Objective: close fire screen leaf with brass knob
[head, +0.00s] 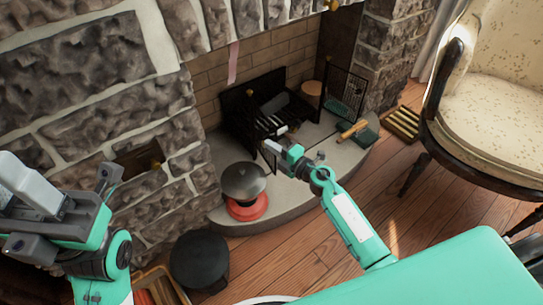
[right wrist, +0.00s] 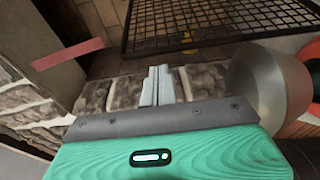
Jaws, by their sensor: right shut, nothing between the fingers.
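In the head view, a black mesh fire screen leaf (head: 343,92) stands at the right of the fireplace opening. Dark metalwork fills the left and middle of the opening; I cannot tell the leaf from the grate there. In the right wrist view, a black mesh leaf (right wrist: 225,20) spans the top, with a small brass knob (right wrist: 187,39) at its lower edge. My right gripper (head: 270,147) is shut and empty over the hearth; its fingertips (right wrist: 158,72) point toward the mesh, below and left of the knob, apparently apart from it. My left gripper (head: 60,190) is at the left, its jaws unclear.
A grey-lidded pot on a red base (head: 245,187) stands on the stone hearth (head: 290,205), close to my right gripper. A black round stool or pot (head: 200,258) is on the floor. A pink strip (head: 233,62) hangs at the opening. A cream armchair (head: 495,100) stands at right.

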